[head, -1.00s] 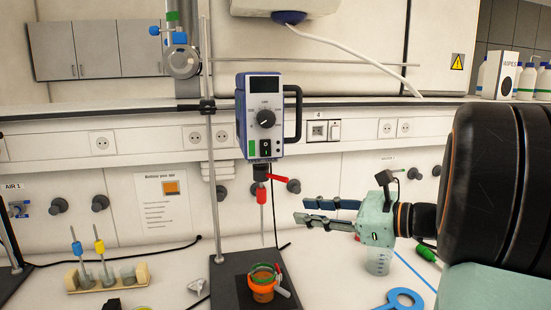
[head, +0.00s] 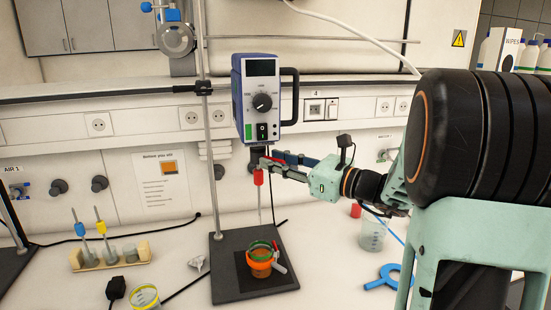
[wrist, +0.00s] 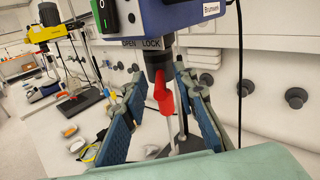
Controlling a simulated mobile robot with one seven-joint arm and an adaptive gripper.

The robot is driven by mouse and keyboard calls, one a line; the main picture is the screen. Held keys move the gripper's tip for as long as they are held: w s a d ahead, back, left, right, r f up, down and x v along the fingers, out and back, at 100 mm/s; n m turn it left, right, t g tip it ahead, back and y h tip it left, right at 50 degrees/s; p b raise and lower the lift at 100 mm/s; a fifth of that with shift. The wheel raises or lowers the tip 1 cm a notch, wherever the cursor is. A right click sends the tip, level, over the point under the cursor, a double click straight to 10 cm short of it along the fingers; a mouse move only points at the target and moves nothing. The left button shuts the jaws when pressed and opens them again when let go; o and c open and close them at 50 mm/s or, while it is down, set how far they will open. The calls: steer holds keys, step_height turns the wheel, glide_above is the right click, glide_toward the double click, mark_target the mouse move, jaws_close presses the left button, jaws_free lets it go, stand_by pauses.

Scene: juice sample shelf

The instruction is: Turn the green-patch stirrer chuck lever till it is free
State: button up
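The stirrer (head: 262,90) is a blue-grey box on a stand, with a green patch (head: 248,132) beside its switch. Its dark chuck (wrist: 157,62) is below, under a label reading OPEN and LOCK. The red lever (wrist: 162,94) shows at the chuck in the wrist view, pointing toward the camera and down.
An orange pot (head: 261,268) stands on the stand's black base plate (head: 228,286) below the shaft. The stand rod (head: 216,180) is left of the chuck. A beaker (head: 373,234) is on the bench at right. A yellow stirrer (wrist: 52,31) stands farther off.

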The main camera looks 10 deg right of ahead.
steer(key=shift+w+a, duration=0.1)
steer(key=shift+w, duration=0.05)
steer(key=shift+c, duration=0.2)
jaws_close()
